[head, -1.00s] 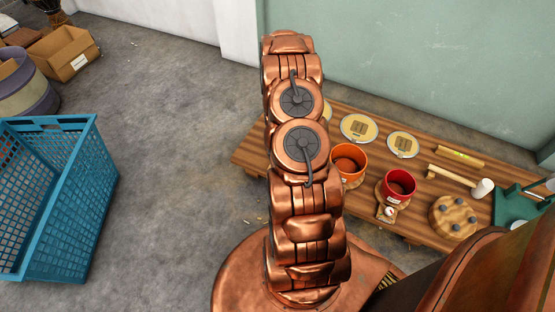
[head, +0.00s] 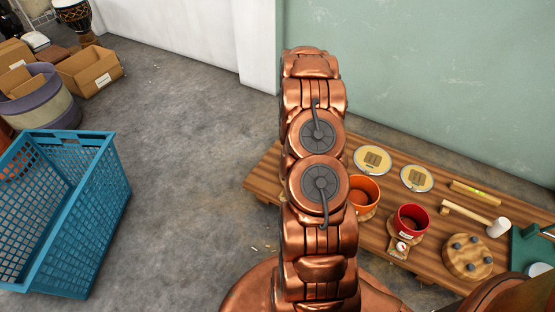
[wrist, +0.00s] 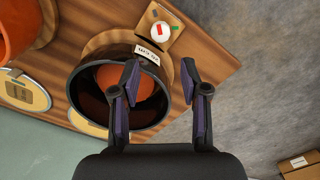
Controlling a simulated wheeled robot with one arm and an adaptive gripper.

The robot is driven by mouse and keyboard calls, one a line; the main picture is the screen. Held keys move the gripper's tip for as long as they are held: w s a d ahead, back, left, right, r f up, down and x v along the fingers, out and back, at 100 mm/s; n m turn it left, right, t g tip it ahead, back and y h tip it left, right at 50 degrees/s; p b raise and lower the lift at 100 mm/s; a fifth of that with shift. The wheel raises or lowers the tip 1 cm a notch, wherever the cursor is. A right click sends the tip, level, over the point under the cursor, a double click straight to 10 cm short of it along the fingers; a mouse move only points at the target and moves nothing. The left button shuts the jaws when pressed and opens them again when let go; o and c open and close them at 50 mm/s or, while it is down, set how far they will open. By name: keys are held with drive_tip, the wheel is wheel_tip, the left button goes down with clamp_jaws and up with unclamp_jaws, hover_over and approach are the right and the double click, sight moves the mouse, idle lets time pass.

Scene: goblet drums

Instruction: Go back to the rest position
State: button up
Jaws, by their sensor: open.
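My gripper (wrist: 160,75) shows in the wrist view with its two dark fingers spread and nothing between them. It is above a dark round pot (wrist: 75,88) with a white label and an orange-brown inside; the gap between gripper and pot is hard to judge. The left finger overlaps the pot in the picture, and the right finger is beyond its rim. In the head view my copper arm stands upright and hides the gripper and this pot.
The wooden bench (head: 262,178) also carries an orange pot (head: 363,191), a red pot (head: 410,219), pale discs, a mallet (head: 480,217) and a round wooden block (head: 468,257). A blue crate (head: 75,215) stands at left. Grey floor (head: 190,130) between crate and bench is mostly clear.

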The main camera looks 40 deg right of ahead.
drive_tip(key=s+a+r+n+p, duration=0.1)
drive_tip(key=a+r+p, duration=0.45)
drive_tip(key=r, duration=0.75)
drive_tip(key=a+r+n+p, duration=0.1)
drive_tip(key=a+r+p, duration=0.45)
drive_tip(key=r, duration=0.85)
drive_tip(key=s+a+r+n+p, duration=0.15)
drive_tip(key=a+r+p, duration=0.25)
drive_tip(key=a+r, duration=0.65)
drive_tip(key=s+a+r+n+p, duration=0.1)
drive_tip(key=s+a+r+p, duration=0.3)
drive_tip(key=s+r, duration=0.3)
drive_tip(key=s+a+r+n+g+p, duration=0.1)
drive_tip(key=s+a+r+p, duration=0.2)
drive_tip(key=r, duration=1)
drive_tip(key=s+a+r+n+p, duration=0.1)
drive_tip(key=s+a+r+p, duration=0.3)
drive_tip(key=s+r+p, duration=0.3)
drive_tip(key=shift+s+a+r+n+g, duration=0.35)
drive_tip(key=shift+s+r, duration=1.2)
drive_tip(key=shift+s, duration=0.55)
